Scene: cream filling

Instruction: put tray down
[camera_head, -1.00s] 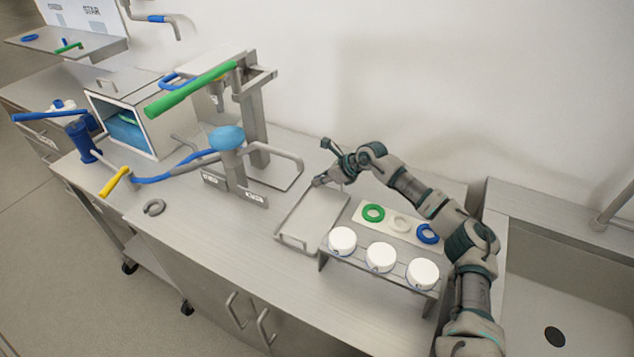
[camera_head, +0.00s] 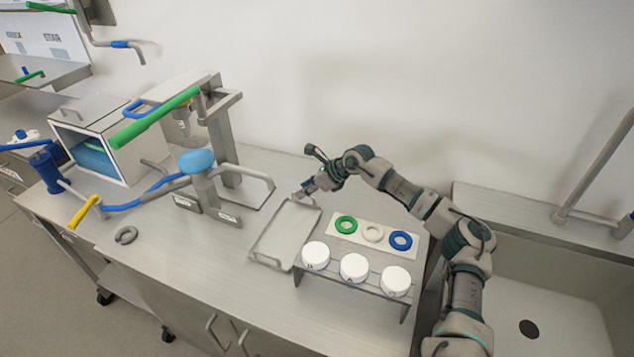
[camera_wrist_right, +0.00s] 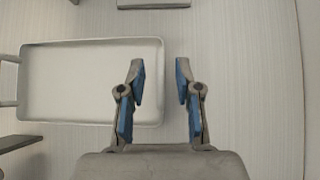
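The shallow metal tray (camera_head: 284,240) lies flat on the steel counter, left of the rack with white cups. In the right wrist view the tray (camera_wrist_right: 85,85) fills the left half, with one handle (camera_wrist_right: 8,82) at its far left. My right gripper (camera_head: 303,192) is at the tray's back end in the head view. In the right wrist view its fingers (camera_wrist_right: 160,65) are spread apart with nothing gripped between them. The left finger overlaps the tray's end and the right finger is over bare counter. My left gripper is not in view.
A rack (camera_head: 350,279) with white cups stands close right of the tray, before a white plate with coloured rings (camera_head: 372,233). A metal press with a green lever (camera_head: 155,117) and an open box (camera_head: 100,150) stand left. Front-left counter is mostly clear; a sink lies right.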

